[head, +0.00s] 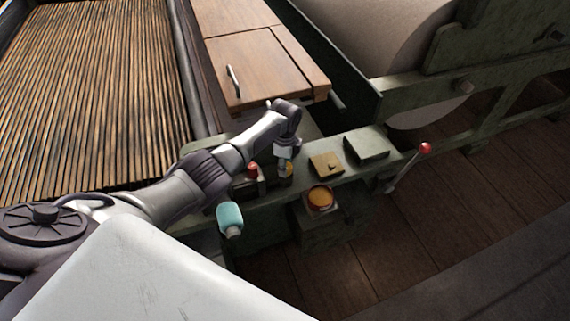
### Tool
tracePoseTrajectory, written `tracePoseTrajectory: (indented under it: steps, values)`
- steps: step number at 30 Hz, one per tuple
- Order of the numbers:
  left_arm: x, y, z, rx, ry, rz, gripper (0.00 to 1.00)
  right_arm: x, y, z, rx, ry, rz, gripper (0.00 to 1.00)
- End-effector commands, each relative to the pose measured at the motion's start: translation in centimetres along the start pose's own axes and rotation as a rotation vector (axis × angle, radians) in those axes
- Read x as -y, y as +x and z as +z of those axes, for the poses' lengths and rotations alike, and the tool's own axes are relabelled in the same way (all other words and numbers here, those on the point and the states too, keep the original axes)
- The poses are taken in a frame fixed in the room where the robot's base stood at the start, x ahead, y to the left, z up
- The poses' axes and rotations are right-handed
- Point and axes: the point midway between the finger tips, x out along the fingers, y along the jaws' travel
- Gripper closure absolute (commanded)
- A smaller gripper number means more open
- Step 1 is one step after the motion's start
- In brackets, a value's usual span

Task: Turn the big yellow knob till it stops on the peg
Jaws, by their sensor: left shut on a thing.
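The yellow knob (288,169) shows as a small patch on the green machine's control ledge, mostly hidden by my left gripper. My left gripper (285,165) points down over it from above and is shut on it. The peg cannot be made out from here. My right gripper is not in view.
A red button (252,170) is just left of the knob, and a brass plate (326,164) is to its right. An amber round cap (320,199) sits lower in front. A teal handle (230,218) and a red-tipped lever (425,148) stick out. A wooden cabinet (262,66) stands behind.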

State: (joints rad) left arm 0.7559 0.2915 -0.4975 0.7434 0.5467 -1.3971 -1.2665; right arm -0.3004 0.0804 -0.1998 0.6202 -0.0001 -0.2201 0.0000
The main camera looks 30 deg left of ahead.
Motion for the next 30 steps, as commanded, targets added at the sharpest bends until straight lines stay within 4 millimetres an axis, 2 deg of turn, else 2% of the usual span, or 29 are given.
tracePoseTrajectory:
  steps: [4, 5, 9, 18, 22, 26, 30]
  values:
    - [0.1, -0.1, 0.0, 0.001, 0.003, -0.002, 0.87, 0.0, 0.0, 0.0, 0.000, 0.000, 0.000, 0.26]
    - [0.1, -0.1, 0.0, 0.001, 0.003, -0.002, 0.51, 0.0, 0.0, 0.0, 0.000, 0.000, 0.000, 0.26]
    - [0.1, -0.1, 0.0, 0.001, 0.002, -0.002, 0.27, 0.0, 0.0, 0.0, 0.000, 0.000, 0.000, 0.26]
    - [0.0, -0.1, 0.0, 0.001, 0.000, -0.001, 0.27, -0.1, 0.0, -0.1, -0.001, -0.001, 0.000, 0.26]
    - [0.1, -0.8, 0.0, 0.001, 0.000, -0.001, 0.27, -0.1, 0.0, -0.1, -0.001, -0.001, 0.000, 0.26]
    - [0.1, -2.6, 0.1, 0.001, 0.001, -0.004, 0.27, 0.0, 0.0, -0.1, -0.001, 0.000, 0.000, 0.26]
    - [0.1, -5.8, 0.1, 0.001, 0.001, -0.006, 0.27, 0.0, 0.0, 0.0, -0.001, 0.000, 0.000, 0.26]
